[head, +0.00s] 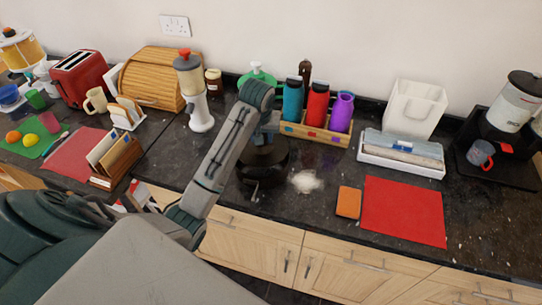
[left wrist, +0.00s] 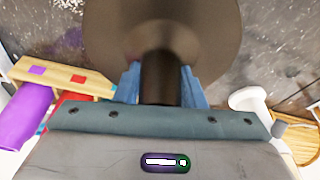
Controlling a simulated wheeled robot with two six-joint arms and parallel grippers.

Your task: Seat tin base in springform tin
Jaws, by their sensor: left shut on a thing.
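My left gripper (head: 265,138) is over the worktop in the middle of the head view. In the left wrist view its blue fingers (left wrist: 160,86) are shut on the dark upright grip at the centre of a wide brown disc, the tin base (left wrist: 210,38). The dark springform tin (head: 261,174) is below the gripper in the head view, partly hidden by the arm and base. Base and tin merge in dark tones, so I cannot tell whether the base is inside the tin or just above it. My right gripper is not in view.
A wooden caddy (head: 315,132) of bottles stands behind, and a white-based dispenser (head: 199,110) stands to the left. White powder (head: 305,181), an orange sponge (head: 348,202) and a red mat (head: 403,211) lie to the right. The worktop's front edge is close.

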